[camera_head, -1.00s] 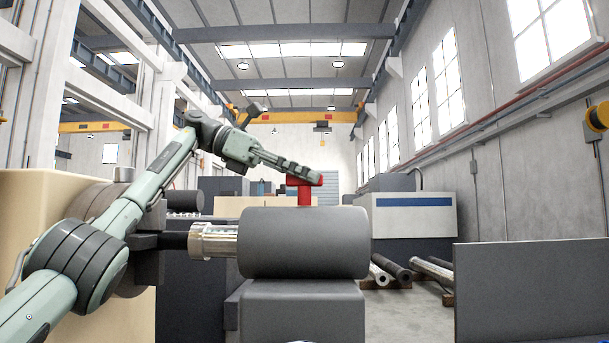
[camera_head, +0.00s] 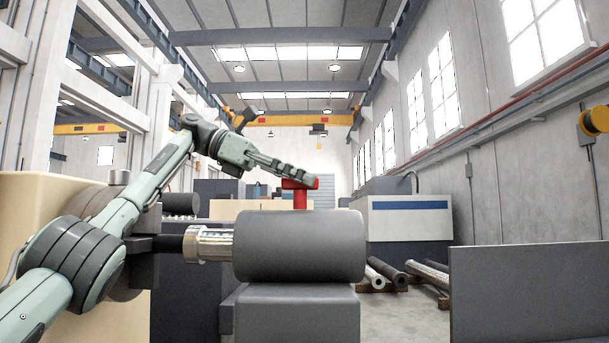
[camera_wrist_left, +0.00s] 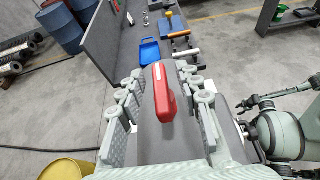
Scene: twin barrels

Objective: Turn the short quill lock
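The short quill lock is a red T-shaped handle (camera_head: 300,198) standing upright on top of a grey horizontal cylinder (camera_head: 300,246). My left gripper (camera_head: 303,178) reaches in from the left at the top of the handle. In the left wrist view the red handle (camera_wrist_left: 163,92) lies between the two open fingers of the left gripper (camera_wrist_left: 165,105), with a visible gap on each side. A pale green arm at the right edge of that view looks like my right arm, with its gripper (camera_wrist_left: 246,116) small and its opening unclear.
A bright ribbed metal shaft (camera_head: 209,244) joins the cylinder's left side. A grey panel (camera_head: 528,293) stands at the right. Pipes (camera_head: 388,273) lie on the floor behind. A blue tray (camera_wrist_left: 150,52) and a yellow barrel (camera_wrist_left: 66,168) show in the wrist view.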

